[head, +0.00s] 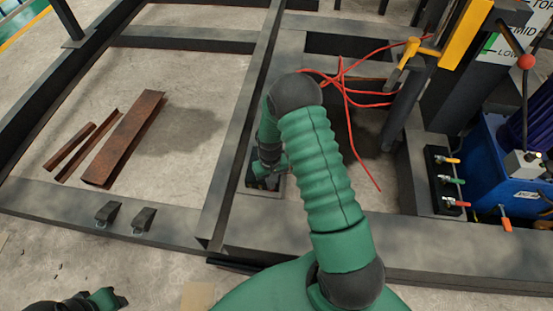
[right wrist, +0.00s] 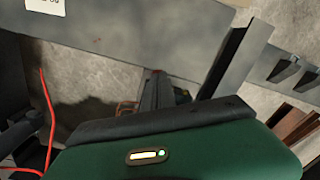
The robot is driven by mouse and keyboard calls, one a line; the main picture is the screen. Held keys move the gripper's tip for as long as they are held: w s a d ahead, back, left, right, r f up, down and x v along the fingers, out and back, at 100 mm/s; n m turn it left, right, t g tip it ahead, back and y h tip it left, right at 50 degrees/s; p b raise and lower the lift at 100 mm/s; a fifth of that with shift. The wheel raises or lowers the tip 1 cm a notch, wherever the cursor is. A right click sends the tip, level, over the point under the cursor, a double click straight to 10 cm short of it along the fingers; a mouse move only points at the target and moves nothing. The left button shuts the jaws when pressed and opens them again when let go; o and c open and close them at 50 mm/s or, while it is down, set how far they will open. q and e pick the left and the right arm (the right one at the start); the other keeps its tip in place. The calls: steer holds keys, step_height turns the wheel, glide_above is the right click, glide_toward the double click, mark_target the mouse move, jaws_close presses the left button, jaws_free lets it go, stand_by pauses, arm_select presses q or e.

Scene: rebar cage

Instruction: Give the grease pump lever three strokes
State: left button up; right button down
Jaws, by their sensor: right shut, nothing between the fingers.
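My right arm reaches up over the steel frame and bends back down. Its gripper (head: 266,174) is low beside a frame bar, shut and empty. In the right wrist view its dark fingers (right wrist: 156,92) show beyond the green housing, with concrete floor around them. I cannot tell for certain which handle is the grease pump lever. A lever with a red ball knob (head: 526,62) stands by the blue tank at right, and a yellow handle (head: 424,48) is on a post. The right gripper is away from both. My left gripper (head: 104,298) is partly cut off; its jaws are unclear.
Red hoses (head: 350,90) lie across the frame opening. A blue tank (head: 485,165) and a valve block (head: 446,180) with coloured handles stand at right. Rusty steel pieces (head: 125,138) lie on the floor at left. Two small black brackets (head: 143,219) sit on the front beam.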

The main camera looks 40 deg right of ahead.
steer(key=shift+s+a+f, duration=0.2)
steer(key=shift+a+f, duration=0.05)
steer(key=shift+f, duration=0.5)
steer(key=shift+s+a+f+b, duration=0.15)
steer(key=shift+a+f+b, duration=0.05)
steer(key=shift+f+b, duration=0.3)
steer(key=w+d+r+p, duration=0.4)
steer(key=r+p, duration=0.3)
steer(key=r, duration=0.3)
steer(key=shift+w+d+r, duration=0.15)
steer(key=shift+d+r, duration=0.1)
steer(key=shift+d, duration=0.45)
